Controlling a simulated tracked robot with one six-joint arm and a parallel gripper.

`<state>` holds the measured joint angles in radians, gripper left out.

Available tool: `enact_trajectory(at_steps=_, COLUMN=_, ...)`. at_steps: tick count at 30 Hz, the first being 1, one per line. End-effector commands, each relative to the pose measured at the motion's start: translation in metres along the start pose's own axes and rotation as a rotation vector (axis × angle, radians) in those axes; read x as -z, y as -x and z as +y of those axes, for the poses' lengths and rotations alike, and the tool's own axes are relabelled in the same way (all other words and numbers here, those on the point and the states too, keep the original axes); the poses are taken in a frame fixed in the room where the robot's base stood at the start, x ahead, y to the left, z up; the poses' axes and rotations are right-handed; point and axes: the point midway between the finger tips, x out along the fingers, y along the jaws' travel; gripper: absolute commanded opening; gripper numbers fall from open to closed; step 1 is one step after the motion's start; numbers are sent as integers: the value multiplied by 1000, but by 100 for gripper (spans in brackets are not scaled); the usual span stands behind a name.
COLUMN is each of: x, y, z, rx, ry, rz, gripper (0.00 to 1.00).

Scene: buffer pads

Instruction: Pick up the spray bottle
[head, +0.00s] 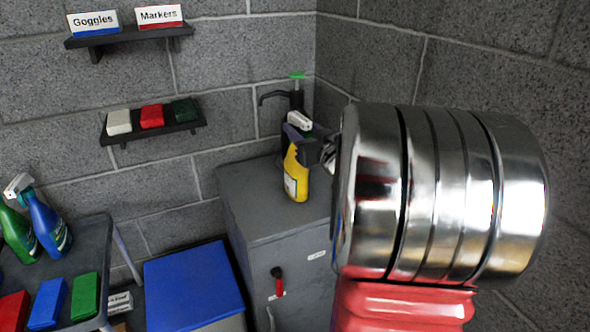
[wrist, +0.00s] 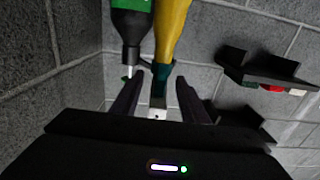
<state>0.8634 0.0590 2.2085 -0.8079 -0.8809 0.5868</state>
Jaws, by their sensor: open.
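A yellow spray bottle (head: 296,178) with a white spray head stands upright on the grey cabinet in the corner. My gripper (head: 305,143) is at its upper part, coming from the right, and its dark fingers partly hide the neck. In the wrist view, which looks upside down, the yellow bottle (wrist: 172,28) has a teal neck and a whitish head. The neck and head show between the two spread fingers of my gripper (wrist: 159,76). The fingers look apart, with no clear grip on the bottle. Whether either finger touches it I cannot tell.
A dark pump bottle (wrist: 131,22) with a green label is close beside the yellow one. A blue spray bottle (head: 47,228) and a green one (head: 17,232) stand on a table at left. A wall shelf (head: 155,131) holds several blocks. A blue-lidded box (head: 193,284) is beside the cabinet (head: 262,218).

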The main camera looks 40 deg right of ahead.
Motion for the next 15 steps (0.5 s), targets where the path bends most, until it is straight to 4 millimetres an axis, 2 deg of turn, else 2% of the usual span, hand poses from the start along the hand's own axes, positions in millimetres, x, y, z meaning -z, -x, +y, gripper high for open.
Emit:
enact_trajectory(at_steps=6, x=0, y=-26, z=0, rx=1, ry=-1, rz=0, gripper=41)
enact_trajectory(at_steps=15, x=0, y=-30, z=0, rx=-1, ry=-1, rz=0, gripper=41)
